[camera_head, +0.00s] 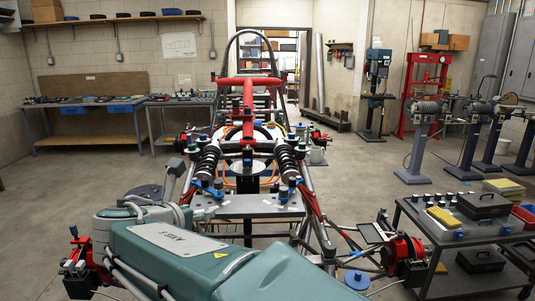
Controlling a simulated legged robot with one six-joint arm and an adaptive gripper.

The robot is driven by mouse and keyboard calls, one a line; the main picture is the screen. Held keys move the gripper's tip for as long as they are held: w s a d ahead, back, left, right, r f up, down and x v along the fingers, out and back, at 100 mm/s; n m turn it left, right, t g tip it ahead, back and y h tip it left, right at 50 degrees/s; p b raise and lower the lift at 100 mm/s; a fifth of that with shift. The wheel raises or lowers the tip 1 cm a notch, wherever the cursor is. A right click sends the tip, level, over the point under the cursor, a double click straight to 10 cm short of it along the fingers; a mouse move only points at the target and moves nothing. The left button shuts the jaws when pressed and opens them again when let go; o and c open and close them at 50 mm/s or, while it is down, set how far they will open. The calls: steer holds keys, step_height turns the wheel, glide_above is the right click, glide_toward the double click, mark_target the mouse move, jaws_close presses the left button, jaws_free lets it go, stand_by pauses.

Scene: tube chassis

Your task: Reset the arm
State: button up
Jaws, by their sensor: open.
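My arm is folded low in the lower left of the body camera view, with its teal housing (180,258) and a pale grey-green joint beside it. I cannot make out my gripper or its fingertips in this view. The tube chassis (248,110) stands just beyond the arm, with red upper tubes, a dark hoop, and black-coiled shocks on both sides. A grey plate (262,204) lies across its near end, partly behind the arm. I cannot tell whether the arm touches the chassis.
A dark cart (440,238) with black cases and a yellow block stands at the lower right. Workbenches (100,103) line the left wall. A drill press (376,90), a red press frame (425,85) and pedestal machines stand at the right.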

steer(key=s+d+f+m+g, duration=0.25)
steer(key=d+m, duration=0.25)
steer(key=d, duration=0.3)
steer(key=s+d+f+m+g, duration=0.1)
steer(key=s+d+m, duration=0.2)
steer(key=d+m, duration=0.4)
steer(key=s+d+f+m+g, duration=0.2)
steer(key=s+d+m, duration=0.15)
steer(key=d, duration=0.55)
steer(key=s+d+f+m+g+y, duration=0.1)
steer(key=s+d+f+m, duration=0.2)
steer(key=s+m, duration=0.4)
steer(key=s+d+f+m+g+y, duration=0.1)
steer(key=s+d+f+m+y, duration=0.1)
steer(key=s+m, duration=0.5)
step_height(320, 180, down, 2)
steer(key=d+m, duration=0.1)
steer(key=m, duration=0.2)
steer(key=shift+d+f, duration=0.2)
steer(key=shift+d, duration=0.1)
steer(key=shift+w+d+m, duration=0.1)
steer(key=shift+m, duration=0.15)
